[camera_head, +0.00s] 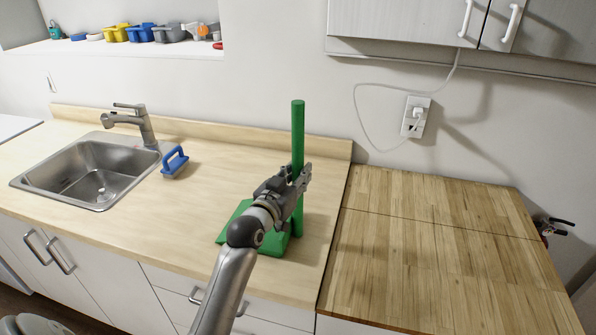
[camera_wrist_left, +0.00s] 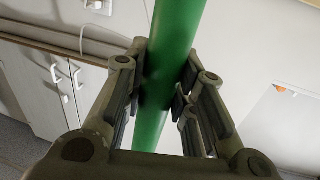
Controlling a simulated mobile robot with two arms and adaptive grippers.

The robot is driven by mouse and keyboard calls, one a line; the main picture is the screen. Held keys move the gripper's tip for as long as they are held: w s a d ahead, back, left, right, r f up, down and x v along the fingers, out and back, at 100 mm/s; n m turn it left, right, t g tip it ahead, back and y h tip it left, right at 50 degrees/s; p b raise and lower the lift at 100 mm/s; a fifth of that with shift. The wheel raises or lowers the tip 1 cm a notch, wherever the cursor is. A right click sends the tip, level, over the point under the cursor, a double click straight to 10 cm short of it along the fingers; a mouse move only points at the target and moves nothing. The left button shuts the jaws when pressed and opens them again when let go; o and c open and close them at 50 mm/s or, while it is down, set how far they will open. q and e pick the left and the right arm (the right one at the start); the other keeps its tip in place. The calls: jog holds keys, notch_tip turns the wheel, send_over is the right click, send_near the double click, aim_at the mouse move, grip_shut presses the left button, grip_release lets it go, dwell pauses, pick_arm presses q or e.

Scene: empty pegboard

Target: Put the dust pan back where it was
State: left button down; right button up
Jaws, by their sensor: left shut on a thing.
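The green dust pan stands on the light wood counter (camera_head: 215,190), with its flat pan (camera_head: 276,244) on or very near the surface and its long green handle (camera_head: 298,135) upright. My left gripper (camera_head: 300,180) is shut around the handle partway up, above the pan. In the left wrist view the green handle (camera_wrist_left: 172,50) runs between the two fingers of my left gripper (camera_wrist_left: 163,88). My left arm hides part of the pan, so I cannot tell whether all of its underside touches the counter. My right gripper is not in view.
A sink (camera_head: 85,170) with a faucet (camera_head: 135,122) and a blue scrub brush (camera_head: 175,161) are left of the dust pan. A darker wooden worktop (camera_head: 430,250) at the right is bare. An outlet (camera_head: 415,117) with a white cord is on the wall. Cleaning items line the back-left ledge (camera_head: 110,48).

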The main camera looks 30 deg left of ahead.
pick_arm(q)
jog(key=c, duration=1.2)
grip_release()
jog(key=shift+f, duration=0.1)
jog(key=shift+s, duration=0.25)
jog(key=s+b, duration=0.3)
jog(key=s, duration=0.8)
jog(key=shift+s+d, duration=0.3)
